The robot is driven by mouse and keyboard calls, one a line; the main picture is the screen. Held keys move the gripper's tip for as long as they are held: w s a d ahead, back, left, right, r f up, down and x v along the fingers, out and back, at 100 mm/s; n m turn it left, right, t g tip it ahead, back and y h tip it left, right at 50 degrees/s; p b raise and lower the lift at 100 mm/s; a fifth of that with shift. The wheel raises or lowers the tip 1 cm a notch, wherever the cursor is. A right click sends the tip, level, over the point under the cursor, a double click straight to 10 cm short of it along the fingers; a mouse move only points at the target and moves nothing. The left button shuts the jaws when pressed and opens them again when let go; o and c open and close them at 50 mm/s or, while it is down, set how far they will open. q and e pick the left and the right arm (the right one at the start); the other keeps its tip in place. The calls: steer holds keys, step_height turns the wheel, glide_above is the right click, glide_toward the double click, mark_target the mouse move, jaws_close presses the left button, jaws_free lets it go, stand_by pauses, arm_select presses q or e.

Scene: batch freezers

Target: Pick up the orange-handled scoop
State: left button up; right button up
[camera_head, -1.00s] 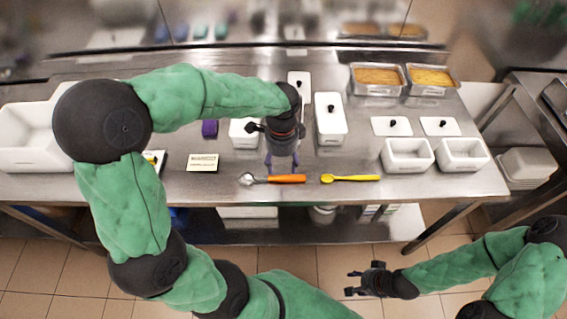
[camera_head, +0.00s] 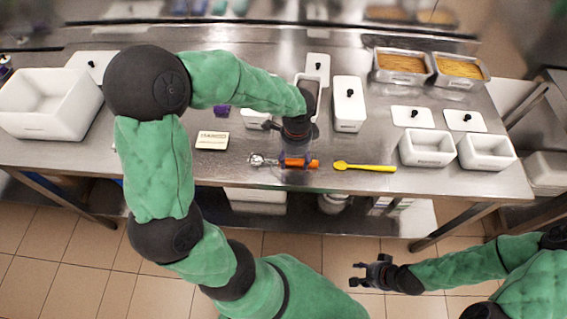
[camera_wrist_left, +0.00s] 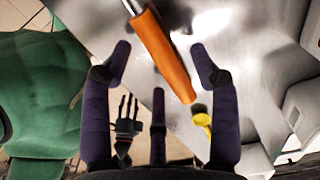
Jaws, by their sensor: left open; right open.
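The orange-handled scoop (camera_head: 302,163) lies on the steel table near its front edge, its metal head to the left. My left gripper (camera_head: 297,158) is directly over the orange handle, pointing down, and partly hides it. In the left wrist view the orange handle (camera_wrist_left: 165,52) runs between the spread purple fingers of the left gripper (camera_wrist_left: 160,75), which is open. Whether a finger touches the handle I cannot tell. My right gripper (camera_head: 368,273) is open and empty, in front of the table above the floor.
A yellow spoon (camera_head: 364,167) lies just right of the scoop, also in the left wrist view (camera_wrist_left: 202,120). A small label card (camera_head: 212,140) lies to the left. White containers (camera_head: 348,104) stand behind, and two open white tubs (camera_head: 427,148) to the right.

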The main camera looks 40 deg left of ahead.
arm_select(q)
steer(key=shift+f, duration=0.8)
steer(key=shift+r, duration=0.1)
jaws_close()
steer(key=shift+r, duration=0.1)
